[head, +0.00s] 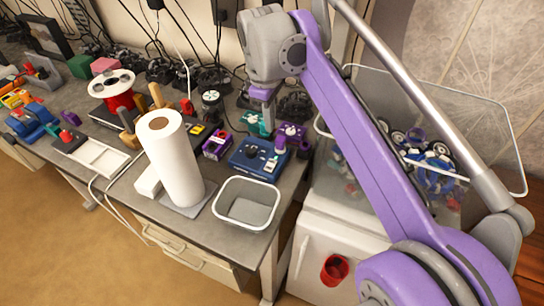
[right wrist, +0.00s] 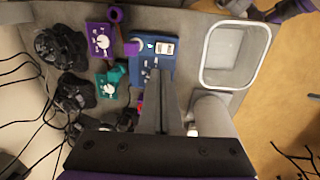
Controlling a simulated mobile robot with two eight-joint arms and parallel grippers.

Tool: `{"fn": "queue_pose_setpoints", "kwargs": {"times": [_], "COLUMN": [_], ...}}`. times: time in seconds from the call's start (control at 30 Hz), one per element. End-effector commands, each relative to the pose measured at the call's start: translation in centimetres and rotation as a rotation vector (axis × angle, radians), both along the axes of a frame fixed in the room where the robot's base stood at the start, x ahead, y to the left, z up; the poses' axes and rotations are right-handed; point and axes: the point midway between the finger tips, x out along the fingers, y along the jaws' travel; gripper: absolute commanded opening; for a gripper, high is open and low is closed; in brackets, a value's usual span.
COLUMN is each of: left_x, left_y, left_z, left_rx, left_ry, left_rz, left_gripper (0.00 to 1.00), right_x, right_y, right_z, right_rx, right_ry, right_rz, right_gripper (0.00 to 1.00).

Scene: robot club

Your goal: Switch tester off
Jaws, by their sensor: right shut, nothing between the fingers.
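A blue box with small controls on its top, which looks like the tester (head: 258,160), sits near the front of the bench. It also shows in the right wrist view (right wrist: 140,66), with pale panels and a small greenish spot. Its switch position is too small to tell. My right gripper (head: 266,122) points down above the bench, just behind the blue box. In the right wrist view its shut, empty fingers (right wrist: 157,75) overlap the box's lower edge. I cannot tell whether they touch it. My left gripper is not in view.
A purple device (head: 290,133) and a teal device (head: 254,122) stand close behind the box. A grey bin (head: 247,203) stands in front, and a paper roll (head: 172,160) to the left. Black cables and hardware line the wall.

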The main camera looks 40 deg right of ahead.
Motion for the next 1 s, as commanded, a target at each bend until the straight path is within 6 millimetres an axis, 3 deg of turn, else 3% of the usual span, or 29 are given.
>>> {"fn": "queue_pose_setpoints", "kwargs": {"times": [0.27, 0.7, 1.0], "left_x": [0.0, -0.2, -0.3], "left_y": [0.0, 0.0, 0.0], "left_z": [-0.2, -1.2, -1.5], "left_rx": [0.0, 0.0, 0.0], "left_ry": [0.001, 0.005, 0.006], "left_rz": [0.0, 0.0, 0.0], "left_gripper": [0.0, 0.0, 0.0], "right_x": [0.1, 0.6, 0.8], "right_y": [-0.2, -1.1, -1.5], "right_z": [-1.5, -10.4, -13.7], "right_rx": [0.0, 0.0, 0.0], "right_ry": [0.0, 0.0, 0.0], "right_rz": [0.0, 0.001, 0.001], "right_gripper": [0.0, 0.0, 0.0]}}
